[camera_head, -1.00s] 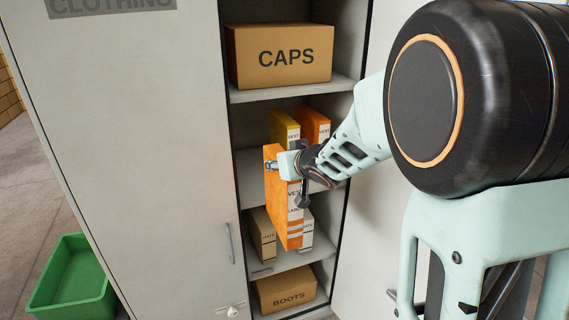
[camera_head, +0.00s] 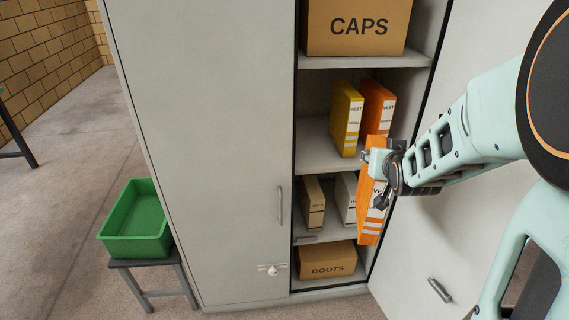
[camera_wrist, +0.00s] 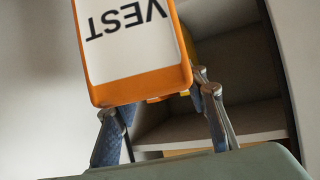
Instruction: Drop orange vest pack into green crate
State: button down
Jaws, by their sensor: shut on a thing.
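The orange vest pack (camera_head: 371,209) hangs upright in my gripper (camera_head: 378,162), in front of the open cabinet's shelves. My gripper is shut on its upper part. In the wrist view the pack (camera_wrist: 132,50) shows its white VEST label upside down, with my two fingers (camera_wrist: 160,118) at its sides. The green crate (camera_head: 136,222) is at the left in the head view, on a low dark stool beside the cabinet. It looks empty. My gripper is well to the right of it and higher.
The cabinet's left door (camera_head: 205,150) is shut and stands between the pack and the crate. Its right door (camera_head: 455,240) is open. A yellow pack (camera_head: 346,118) and another orange pack (camera_head: 379,100) stand on the shelf.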

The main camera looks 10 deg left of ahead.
aim_at(154, 219)
jog(key=k+l+u, duration=0.1)
jog(key=k, duration=0.25)
jog(key=l+u, duration=0.1)
jog(key=u, duration=1.35)
jog(key=j+z, duration=0.1)
jog(key=z, duration=0.35)
jog(key=j+z, duration=0.15)
jog(key=z, duration=0.3)
jog(key=i+j+z, duration=0.1)
jog(key=j+z, duration=0.45)
jog(key=k+j+z, duration=0.1)
jog(key=j+z, duration=0.4)
jog(key=j, duration=0.85)
